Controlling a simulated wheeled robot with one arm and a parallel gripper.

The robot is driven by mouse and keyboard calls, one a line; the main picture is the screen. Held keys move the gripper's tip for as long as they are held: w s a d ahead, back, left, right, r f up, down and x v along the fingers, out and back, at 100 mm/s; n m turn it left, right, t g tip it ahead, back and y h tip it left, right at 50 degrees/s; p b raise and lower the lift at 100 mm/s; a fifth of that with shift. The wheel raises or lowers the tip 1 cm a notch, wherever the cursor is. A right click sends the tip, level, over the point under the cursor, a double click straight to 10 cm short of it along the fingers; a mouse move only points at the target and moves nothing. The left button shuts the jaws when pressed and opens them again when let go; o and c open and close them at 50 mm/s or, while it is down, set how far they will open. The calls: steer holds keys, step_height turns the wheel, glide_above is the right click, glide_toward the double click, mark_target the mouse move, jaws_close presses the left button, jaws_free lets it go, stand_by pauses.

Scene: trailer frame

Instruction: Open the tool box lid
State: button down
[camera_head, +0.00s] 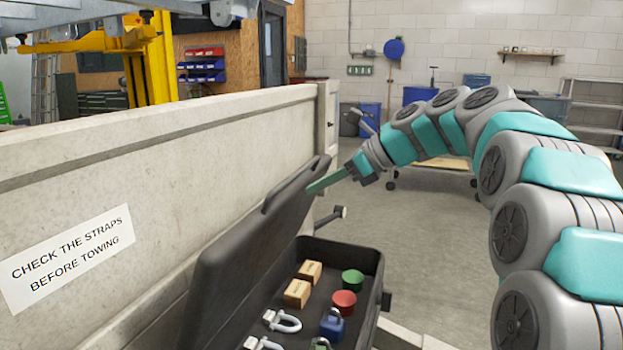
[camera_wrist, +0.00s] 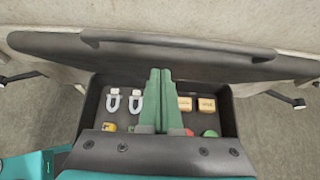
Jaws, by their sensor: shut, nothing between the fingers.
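The black tool box (camera_head: 372,268) stands beside the trailer wall with its inside exposed. Its lid (camera_head: 235,250) is raised and leans back toward the wall, with a long handle (camera_head: 297,184) along its upper edge. The lid also spans the top of the wrist view (camera_wrist: 200,60). My gripper (camera_head: 312,188) has green fingers pressed together with nothing between them. The fingertips are at the lid's inner face near its upper far end; I cannot tell whether they touch. In the wrist view my gripper (camera_wrist: 160,72) points at the lid and hides the middle of the box.
Inside the box lie tan blocks (camera_head: 297,293), shackles (camera_head: 283,321), a red round item (camera_head: 344,301), a green one (camera_head: 352,279) and a blue padlock (camera_head: 332,325). The pale trailer wall (camera_head: 170,150) runs behind the lid. Open floor (camera_head: 430,240) lies to the right.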

steer(key=v, duration=1)
steer(key=s+a+f+n+g+h, duration=0.25)
steer(key=s+f+n+h, duration=0.25)
steer(key=s+f+n, duration=0.9)
steer(key=s+d+f+n+g+h, duration=0.1)
steer(key=s+d+f+n+h, duration=0.1)
steer(key=s+d+f, duration=0.3)
steer(key=s+d+f+n+g+h, duration=0.1)
steer(key=s+d+f+n+h, duration=0.2)
steer(key=s+f, duration=1.1)
steer(key=s+d+n, duration=0.2)
steer(key=s, duration=0.4)
steer(key=shift+s+d+n+g+h, duration=0.3)
steer(key=shift+d+g, duration=0.05)
